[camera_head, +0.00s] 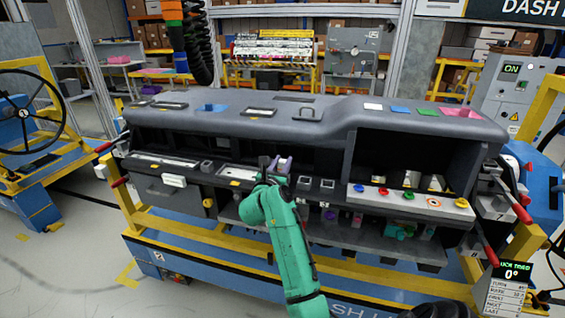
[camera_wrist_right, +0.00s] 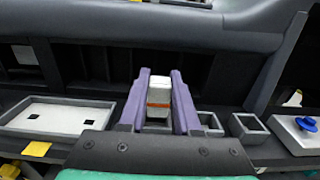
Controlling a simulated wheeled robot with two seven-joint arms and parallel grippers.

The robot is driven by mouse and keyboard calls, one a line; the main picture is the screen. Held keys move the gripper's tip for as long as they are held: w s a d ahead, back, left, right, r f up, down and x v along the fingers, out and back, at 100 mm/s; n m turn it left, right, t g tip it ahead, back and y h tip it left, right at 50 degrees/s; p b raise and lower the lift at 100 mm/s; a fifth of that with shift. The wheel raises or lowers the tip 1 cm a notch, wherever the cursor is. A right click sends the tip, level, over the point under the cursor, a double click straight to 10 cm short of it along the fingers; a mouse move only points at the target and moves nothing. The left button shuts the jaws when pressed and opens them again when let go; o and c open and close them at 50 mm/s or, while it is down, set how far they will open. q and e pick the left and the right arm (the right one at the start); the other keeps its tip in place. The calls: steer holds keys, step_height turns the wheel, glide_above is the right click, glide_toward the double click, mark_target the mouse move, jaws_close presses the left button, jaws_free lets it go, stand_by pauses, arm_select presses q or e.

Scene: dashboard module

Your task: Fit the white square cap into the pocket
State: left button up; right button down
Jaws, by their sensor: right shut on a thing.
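My right gripper (camera_head: 281,163) is over the front ledge of the dashboard module, its purple fingers shut. In the right wrist view the gripper (camera_wrist_right: 160,88) holds a white square cap (camera_wrist_right: 159,80) with an orange band between its fingers. The cap is upright; its lower end is hard to make out. A grey square-walled pocket (camera_wrist_right: 158,123) shows just below the cap, partly hidden by the fingers; I cannot tell whether they touch. More small square pockets lie to the right, one (camera_wrist_right: 249,126) raised and empty. My left gripper is not in view.
A shallow tray (camera_wrist_right: 60,115) sits left on the ledge. To the right is a white panel with coloured knobs (camera_head: 408,195). The dashboard's grey upper body (camera_head: 235,120) overhangs behind the ledge. A lower shelf (camera_head: 350,236) holds small parts.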

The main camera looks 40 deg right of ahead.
stand_by(0.5)
steer(key=shift+f+b, duration=0.95)
steer(key=shift+f, duration=0.45)
steer(key=c, duration=0.5)
jaws_free()
steer(key=shift+c, duration=0.2)
